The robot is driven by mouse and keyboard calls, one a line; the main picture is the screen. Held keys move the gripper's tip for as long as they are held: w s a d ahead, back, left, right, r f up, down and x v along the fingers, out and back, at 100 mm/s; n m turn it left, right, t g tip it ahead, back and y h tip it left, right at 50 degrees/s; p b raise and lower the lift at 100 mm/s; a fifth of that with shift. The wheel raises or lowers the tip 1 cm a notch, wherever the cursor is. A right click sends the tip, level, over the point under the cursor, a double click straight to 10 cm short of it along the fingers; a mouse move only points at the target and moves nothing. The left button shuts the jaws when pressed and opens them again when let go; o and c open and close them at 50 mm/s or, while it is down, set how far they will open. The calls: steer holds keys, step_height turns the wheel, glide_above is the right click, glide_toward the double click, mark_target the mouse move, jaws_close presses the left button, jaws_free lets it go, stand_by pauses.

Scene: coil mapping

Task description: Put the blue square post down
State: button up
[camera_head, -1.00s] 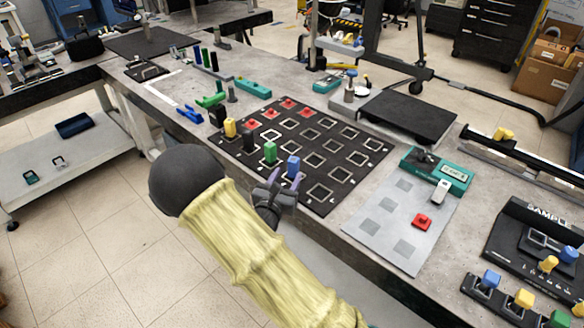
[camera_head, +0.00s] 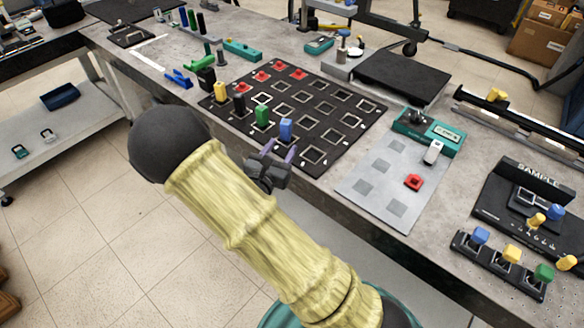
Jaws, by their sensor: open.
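The blue square post (camera_head: 286,130) stands upright on the black mat (camera_head: 352,146) with outlined squares, in the row along its front edge. The green post (camera_head: 262,115) stands just to its left. My gripper (camera_head: 278,151) is open and empty, just in front of and below the blue post in the picture. Its two fingers point up toward the post, and a small gap shows between them and it. The post's foot is partly hard to make out, so I cannot tell how exactly it sits in its square.
To the right lie a grey sheet (camera_head: 354,196) with a red piece (camera_head: 413,182) and a teal device (camera_head: 444,131). A rack of coloured posts (camera_head: 497,264) stands at front right.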

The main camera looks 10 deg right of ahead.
steer(key=s+d+m+g+h, duration=0.1)
steer(key=s+d+m+g, duration=0.1)
steer(key=d, duration=0.1)
steer(key=s+d+m+g+h, duration=0.1)
steer(key=s+d+m+g, duration=0.1)
steer(key=d+m+g, duration=0.1)
steer(key=s+d+m+g, duration=0.2)
steer(key=d, duration=0.1)
steer(key=shift+s+r+m+h, duration=0.1)
steer(key=shift+s+m+h, duration=0.2)
steer(key=shift+s+h, duration=0.1)
steer(key=s+m+g, duration=0.1)
steer(key=s+d+m+g, duration=0.1)
steer(key=s+g, duration=0.1)
steer(key=s+d+f+m+g+y, duration=0.1)
steer(key=s+m, duration=0.1)
steer(key=shift+d, duration=0.25)
steer(key=s+a+m+g+y, duration=0.4)
steer(key=s+m+y, duration=0.45)
steer(key=m, duration=0.25)
steer(key=a+r+m+t+y, duration=0.1)
steer(key=m+y, duration=0.1)
steer(key=m, duration=0.1)
steer(key=w+a+r+m+t+y, duration=0.1)
steer(key=a+r+m+t, duration=0.1)
steer(key=m, duration=0.1)
steer(key=shift+w+a+r+y, duration=0.1)
steer(key=shift+a+r+y, duration=0.15)
steer(key=shift+r+y, duration=0.1)
steer(key=shift+c, duration=0.5)
